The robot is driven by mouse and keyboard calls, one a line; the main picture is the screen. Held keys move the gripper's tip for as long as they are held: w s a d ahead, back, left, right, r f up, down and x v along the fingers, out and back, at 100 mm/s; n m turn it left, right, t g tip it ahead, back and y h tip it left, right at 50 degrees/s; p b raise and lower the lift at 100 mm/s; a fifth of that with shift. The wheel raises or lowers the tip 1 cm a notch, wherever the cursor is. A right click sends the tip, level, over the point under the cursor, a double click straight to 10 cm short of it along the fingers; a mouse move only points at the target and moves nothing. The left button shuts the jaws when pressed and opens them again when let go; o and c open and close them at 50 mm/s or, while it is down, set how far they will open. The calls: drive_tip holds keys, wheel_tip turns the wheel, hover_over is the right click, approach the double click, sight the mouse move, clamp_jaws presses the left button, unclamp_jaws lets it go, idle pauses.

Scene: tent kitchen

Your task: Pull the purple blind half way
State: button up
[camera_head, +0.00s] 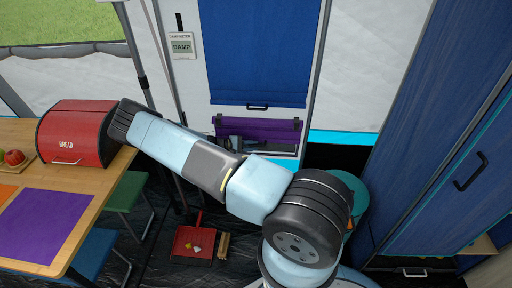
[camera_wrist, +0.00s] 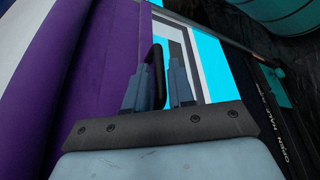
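The purple blind (camera_head: 258,131) is a short rolled strip low in the tall window frame, below a blue blind (camera_head: 258,55). In the wrist view the purple blind (camera_wrist: 75,75) fills much of the left side. A dark handle (camera_wrist: 158,65) stands at its edge. My gripper (camera_head: 240,143) reaches in front of the purple blind. In the wrist view my gripper's two fingers (camera_wrist: 160,82) stand apart, with the handle between them, close to the left finger. A gap shows on the right finger's side. The handle's lower part is hidden.
A table with a red bread box (camera_head: 75,135) stands at left, with stools beneath. A red dustpan (camera_head: 193,243) lies on the floor. A blue cabinet (camera_head: 440,130) stands at right. A label reading "OPEN HALF" (camera_wrist: 272,110), partly unreadable, is right of my gripper.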

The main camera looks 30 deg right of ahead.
drive_tip(key=shift+x, duration=1.4)
clamp_jaws()
